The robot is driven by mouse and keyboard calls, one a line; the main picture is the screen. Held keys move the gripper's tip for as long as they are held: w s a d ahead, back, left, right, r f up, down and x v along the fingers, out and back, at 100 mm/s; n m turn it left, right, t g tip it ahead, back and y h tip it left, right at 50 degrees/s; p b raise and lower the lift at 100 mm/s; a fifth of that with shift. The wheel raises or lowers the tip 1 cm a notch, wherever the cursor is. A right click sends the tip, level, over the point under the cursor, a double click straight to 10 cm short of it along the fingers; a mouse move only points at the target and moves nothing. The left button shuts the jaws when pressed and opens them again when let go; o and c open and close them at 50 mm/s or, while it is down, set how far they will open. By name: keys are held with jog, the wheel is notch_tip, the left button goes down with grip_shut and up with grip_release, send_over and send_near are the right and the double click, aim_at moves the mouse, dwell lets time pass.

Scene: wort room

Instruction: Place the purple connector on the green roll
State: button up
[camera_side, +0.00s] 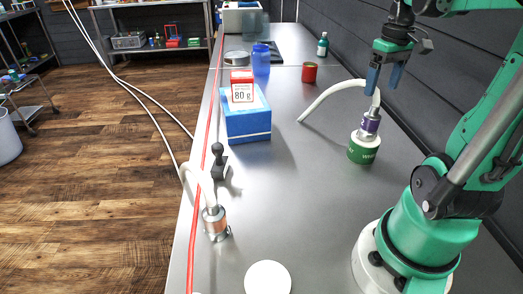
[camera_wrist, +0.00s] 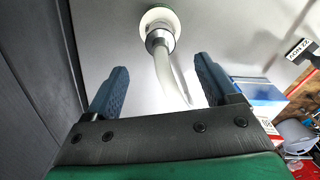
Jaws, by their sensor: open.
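The purple connector (camera_side: 370,124) stands upright on the white top of the green roll (camera_side: 362,153), at the right of the table. A white hose rises from the connector and bends over to the table at the left. My gripper (camera_side: 384,86) is open above the connector, with its blue fingers apart around the upper hose. In the wrist view my gripper (camera_wrist: 155,72) is open, with the hose between and beyond its fingers. The connector's metal part (camera_wrist: 158,38) shows there against the roll's pale top (camera_wrist: 160,18). The fingers are clear of the connector.
A blue box (camera_side: 246,122) carries a red-and-white 80 g pack (camera_side: 242,88). A copper-coloured connector (camera_side: 215,221) with a white hose stands front left, near a black-handled stamp (camera_side: 219,162). A red roll (camera_side: 309,72) and blue jar (camera_side: 261,60) stand farther back. The table's middle is clear.

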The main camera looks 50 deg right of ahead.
jog(key=shift+r, duration=1.95)
